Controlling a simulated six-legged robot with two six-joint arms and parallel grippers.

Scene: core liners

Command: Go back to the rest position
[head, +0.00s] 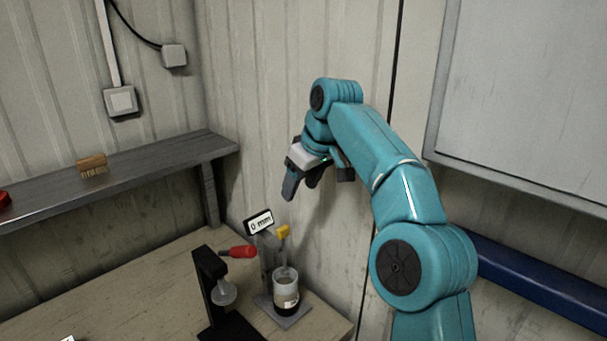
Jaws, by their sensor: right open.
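My right arm, teal, comes up from the lower right of the head view and bends over to the left. Its right gripper (301,188) hangs in the air in front of the wall, above and a little right of the small display on the bench. Its fingers are dark and point down, open, with nothing seen between them. My left gripper is not in view.
A wooden bench (130,290) carries a black stand (210,290), a red-handled tool (240,252), a "0 mm" display (259,222) and a jar (286,287) on a plate. A shelf (140,172) with a brush (92,166) is at left. A blue bar (540,282) is at right.

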